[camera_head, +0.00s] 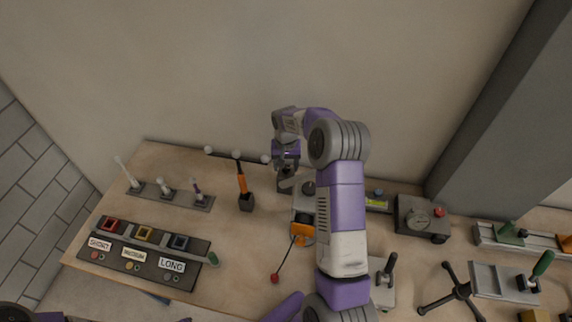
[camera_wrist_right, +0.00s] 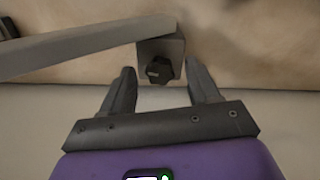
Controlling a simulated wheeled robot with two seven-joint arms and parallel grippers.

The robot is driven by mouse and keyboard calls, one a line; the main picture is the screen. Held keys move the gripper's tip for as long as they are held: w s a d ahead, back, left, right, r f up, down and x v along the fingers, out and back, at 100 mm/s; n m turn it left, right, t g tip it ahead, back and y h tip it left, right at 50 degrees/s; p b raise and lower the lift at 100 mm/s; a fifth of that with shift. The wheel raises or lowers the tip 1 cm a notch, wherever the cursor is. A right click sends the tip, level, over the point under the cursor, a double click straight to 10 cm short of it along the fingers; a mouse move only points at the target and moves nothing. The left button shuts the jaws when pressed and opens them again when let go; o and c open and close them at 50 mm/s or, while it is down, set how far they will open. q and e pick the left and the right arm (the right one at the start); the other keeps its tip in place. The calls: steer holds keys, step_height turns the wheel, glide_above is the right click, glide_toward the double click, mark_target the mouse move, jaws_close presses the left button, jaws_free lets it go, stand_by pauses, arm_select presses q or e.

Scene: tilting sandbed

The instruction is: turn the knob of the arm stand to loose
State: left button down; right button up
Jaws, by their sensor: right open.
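In the right wrist view, the black knob (camera_wrist_right: 159,70) sits on the end of a grey block (camera_wrist_right: 172,45), with a long grey bar (camera_wrist_right: 90,50) running left from it. My right gripper (camera_wrist_right: 160,66) is open, with one finger on each side of the knob. A gap shows between each finger and the knob; contact is not visible. In the head view, my right gripper (camera_head: 287,168) is over the back of the table, at the grey stand (camera_head: 305,199). The knob cannot be made out there. My left gripper is not in view.
A labelled panel (camera_head: 137,266) and a rack of small tools (camera_head: 170,196) lie further left. A grey box with a dial (camera_head: 421,219) is at right. The wall is close behind.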

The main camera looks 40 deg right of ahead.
steer(key=shift+c, duration=0.2)
steer(key=c, duration=1)
steer(key=shift+n, duration=0.5)
steer(key=n, duration=0.3)
steer(key=shift+n, duration=0.4)
steer(key=n+p, duration=0.1)
steer(key=n, duration=0.4)
steer(key=shift+n, duration=0.3)
steer(key=n, duration=0.5)
steer(key=shift+p, duration=0.4)
steer(key=shift+n+p, duration=0.3)
steer(key=shift+n, duration=2)
